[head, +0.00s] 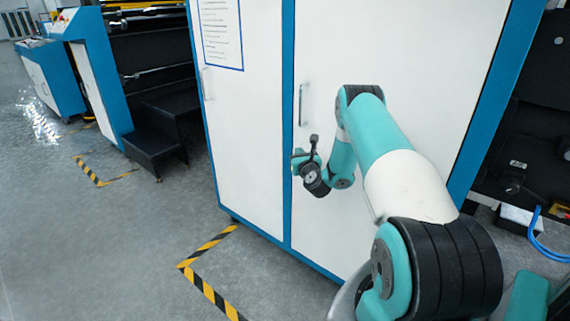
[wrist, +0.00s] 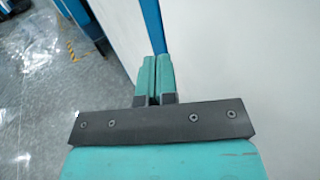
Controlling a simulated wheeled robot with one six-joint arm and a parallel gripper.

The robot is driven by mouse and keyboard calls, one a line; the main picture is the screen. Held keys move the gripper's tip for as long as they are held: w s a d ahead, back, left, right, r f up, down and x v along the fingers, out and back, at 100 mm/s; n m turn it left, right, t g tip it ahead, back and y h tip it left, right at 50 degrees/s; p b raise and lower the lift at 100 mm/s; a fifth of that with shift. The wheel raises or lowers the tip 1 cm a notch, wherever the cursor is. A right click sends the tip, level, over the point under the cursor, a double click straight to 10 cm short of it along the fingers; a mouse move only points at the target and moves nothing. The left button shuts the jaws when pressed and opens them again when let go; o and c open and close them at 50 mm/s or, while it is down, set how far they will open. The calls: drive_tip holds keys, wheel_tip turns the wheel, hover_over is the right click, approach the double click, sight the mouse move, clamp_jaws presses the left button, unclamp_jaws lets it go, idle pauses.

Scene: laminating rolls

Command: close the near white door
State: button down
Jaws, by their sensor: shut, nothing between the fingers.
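The near white door (head: 385,50) is the right-hand panel of a blue-framed cabinet, with an upright handle (head: 303,104) near its left edge. It looks about flush with the frame; I cannot tell whether a small gap is left. My arm hides its lower middle. My gripper (head: 298,160) is in front of the door's left edge, below the handle. In the wrist view my gripper's teal fingers (wrist: 157,75) are together and empty, beside the white surface (wrist: 245,55) on the right. Contact with it cannot be told.
The other white door (head: 245,130), with a printed sheet (head: 220,30), is left of the blue strip (head: 288,90). Black steps (head: 155,140) and blue-white machines stand further left. Striped floor tape (head: 210,285) marks the floor in front. The grey floor at left is clear.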

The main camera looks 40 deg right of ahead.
drive_tip(key=s+a+b, duration=0.1)
drive_tip(key=a+b, duration=0.6)
drive_tip(key=a, duration=0.3)
drive_tip(key=shift+s, duration=0.15)
drive_tip(key=shift+a, duration=0.15)
